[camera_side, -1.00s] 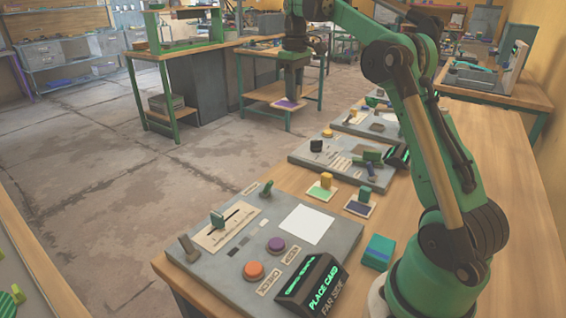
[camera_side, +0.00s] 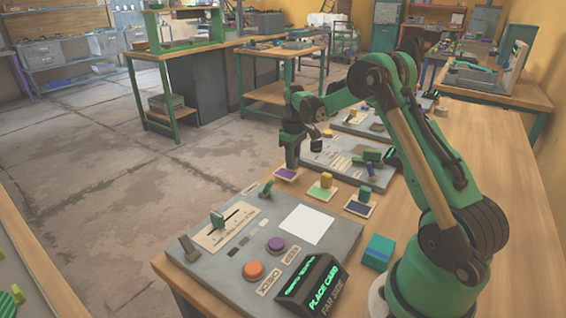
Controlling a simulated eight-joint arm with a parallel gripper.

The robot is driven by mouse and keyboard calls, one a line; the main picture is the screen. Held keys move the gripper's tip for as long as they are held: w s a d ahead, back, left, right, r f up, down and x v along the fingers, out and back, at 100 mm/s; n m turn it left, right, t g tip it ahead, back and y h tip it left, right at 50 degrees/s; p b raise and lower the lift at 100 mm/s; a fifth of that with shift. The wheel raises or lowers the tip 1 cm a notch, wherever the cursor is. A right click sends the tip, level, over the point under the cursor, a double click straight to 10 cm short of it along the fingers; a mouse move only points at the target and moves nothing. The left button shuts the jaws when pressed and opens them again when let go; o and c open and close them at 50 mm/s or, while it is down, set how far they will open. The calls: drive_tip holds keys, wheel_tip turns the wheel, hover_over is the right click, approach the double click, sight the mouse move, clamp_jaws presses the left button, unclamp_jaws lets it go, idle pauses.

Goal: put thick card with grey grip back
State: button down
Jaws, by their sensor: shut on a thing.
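A card with a purple face and pale border (camera_side: 286,174) is directly under my gripper (camera_side: 291,163). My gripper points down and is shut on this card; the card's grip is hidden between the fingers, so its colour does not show. The card is at the left end of a row with two other cards, level or nearly level. I cannot tell whether it touches the surface below. The other cards are a green one with a yellow grip (camera_side: 321,191) and a dark blue one with a green grip (camera_side: 359,207).
The near grey panel (camera_side: 200,272) carries a white square (camera_side: 306,225), an orange button (camera_side: 254,270), a purple button (camera_side: 276,244) and a display reading "PLACE CARD FAR SIDE" (camera_side: 318,285). A teal block (camera_side: 378,252) lies near my base. Another grey panel (camera_side: 325,150) stands behind the cards.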

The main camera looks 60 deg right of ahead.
drive_tip(key=shift+f, duration=0.75)
drive_tip(key=shift+f, duration=0.2)
drive_tip(key=c, duration=0.7)
unclamp_jaws()
